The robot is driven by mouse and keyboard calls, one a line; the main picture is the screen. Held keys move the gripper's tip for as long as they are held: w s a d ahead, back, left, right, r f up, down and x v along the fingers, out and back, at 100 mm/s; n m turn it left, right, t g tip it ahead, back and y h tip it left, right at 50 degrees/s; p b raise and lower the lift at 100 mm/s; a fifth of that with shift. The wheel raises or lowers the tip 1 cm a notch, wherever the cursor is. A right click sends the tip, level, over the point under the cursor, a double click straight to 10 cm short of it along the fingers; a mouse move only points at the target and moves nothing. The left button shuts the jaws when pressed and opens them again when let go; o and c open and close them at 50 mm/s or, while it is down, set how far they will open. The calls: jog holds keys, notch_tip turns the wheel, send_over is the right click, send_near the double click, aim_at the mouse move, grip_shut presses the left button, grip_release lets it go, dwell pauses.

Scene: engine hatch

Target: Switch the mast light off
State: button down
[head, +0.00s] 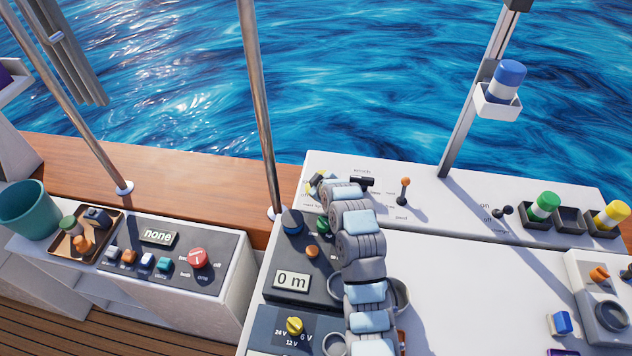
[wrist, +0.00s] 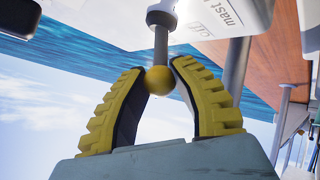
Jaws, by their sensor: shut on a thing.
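My gripper (wrist: 159,70) has yellow ribbed fingers, and they are shut on the yellow ball knob (wrist: 160,82) of a small toggle lever. The lever's grey stem (wrist: 160,42) runs from the ball to a round pivot on a white panel. A label on that panel (wrist: 222,14) reads "mast", with the rest cut off or hard to read. In the head view my gripper (head: 318,184) is at the left end of the white back panel (head: 450,190), mostly hidden by my arm. The knob is hidden there.
Right of my gripper are a black lever (head: 362,181) and an orange-knobbed lever (head: 405,188). A black on/off switch (head: 502,211) is farther right, near green (head: 543,205) and yellow (head: 612,214) canisters. A metal pole (head: 262,110) stands close left of my gripper.

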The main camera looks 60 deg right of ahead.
jog(key=c, duration=0.8)
grip_release()
jog(key=shift+v, duration=6)
